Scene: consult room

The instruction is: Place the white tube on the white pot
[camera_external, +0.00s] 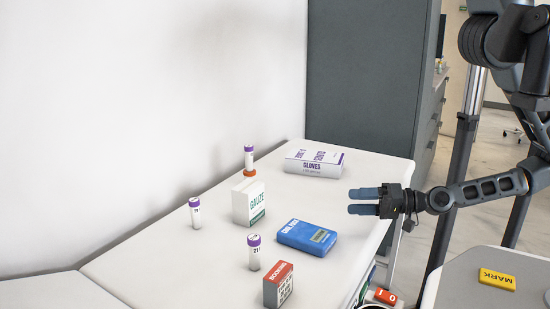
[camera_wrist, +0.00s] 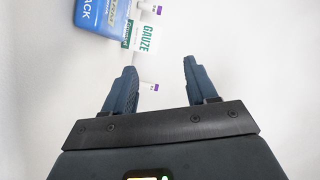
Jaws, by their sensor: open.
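Several white tubes with purple caps stand upright on the white table: one at the left (camera_external: 195,215), one at the front (camera_external: 254,255), and one at the back (camera_external: 249,158), which appears to stand on or just behind a small orange-red round item (camera_external: 249,172). I cannot make out a white pot. My gripper (camera_external: 351,201) is open and empty, above the table's right side, apart from the tubes.
A white gauze box (camera_external: 249,202), a blue box (camera_external: 306,237), a red and grey box (camera_external: 278,285) and a white gloves box (camera_external: 314,162) stand on the table. A wall runs along the left. A grey cabinet (camera_external: 370,75) stands behind. The table's left part is clear.

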